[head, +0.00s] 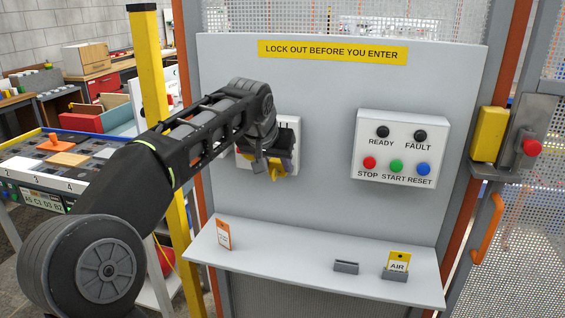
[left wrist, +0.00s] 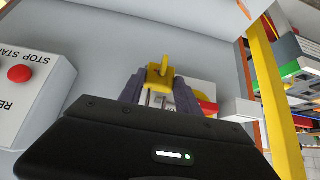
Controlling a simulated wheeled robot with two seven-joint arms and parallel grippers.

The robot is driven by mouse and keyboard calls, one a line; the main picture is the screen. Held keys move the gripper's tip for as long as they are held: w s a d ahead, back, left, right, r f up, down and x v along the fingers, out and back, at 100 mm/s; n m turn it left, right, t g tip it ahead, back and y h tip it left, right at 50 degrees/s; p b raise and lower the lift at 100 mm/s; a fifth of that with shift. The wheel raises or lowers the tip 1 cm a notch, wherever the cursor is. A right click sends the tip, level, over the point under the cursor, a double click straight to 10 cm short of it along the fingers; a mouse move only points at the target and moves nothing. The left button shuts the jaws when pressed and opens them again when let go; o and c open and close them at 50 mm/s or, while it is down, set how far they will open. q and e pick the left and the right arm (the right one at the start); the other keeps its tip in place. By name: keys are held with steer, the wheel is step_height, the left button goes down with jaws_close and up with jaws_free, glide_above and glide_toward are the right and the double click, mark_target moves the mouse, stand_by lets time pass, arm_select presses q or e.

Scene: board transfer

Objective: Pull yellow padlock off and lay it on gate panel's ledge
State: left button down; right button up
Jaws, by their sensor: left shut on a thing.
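My left gripper (head: 276,172) is in front of the gate panel (head: 325,90), at a small white box (head: 243,162) left of the button box. It is shut on the yellow padlock (left wrist: 154,78), whose body sits between the dark fingers in the left wrist view, with its yellow loop (left wrist: 165,64) showing. In the head view the gripper hides most of the padlock. A red part (left wrist: 208,107) shows beside the fingers. I cannot tell whether the padlock is still hooked on anything. The ledge (head: 300,262) juts out below. My right gripper is out of view.
The button box (head: 395,150) is to the right. On the ledge stand an orange-white tag (head: 223,234), an empty grey holder (head: 346,267) and a yellow AIR tag (head: 399,262) in a holder. The ledge's middle is clear. A yellow post (head: 152,70) stands left.

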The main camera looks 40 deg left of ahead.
mark_target(273, 174)
arm_select(q)
steer(key=shift+s+d+f+b, duration=0.1)
steer(key=shift+s+d+b, duration=0.1)
steer(key=shift+s+b, duration=0.3)
steer(key=shift+s+d+f+b, duration=0.1)
steer(key=shift+s+d+b, duration=0.05)
steer(key=shift+s+b, duration=0.25)
steer(key=shift+s+d+r+b, duration=0.1)
steer(key=shift+s+d+b, duration=0.1)
steer(key=shift+s+b, duration=0.35)
steer(key=shift+s+d+r, duration=0.1)
steer(key=shift+s+d, duration=0.05)
steer(key=shift+s, duration=0.45)
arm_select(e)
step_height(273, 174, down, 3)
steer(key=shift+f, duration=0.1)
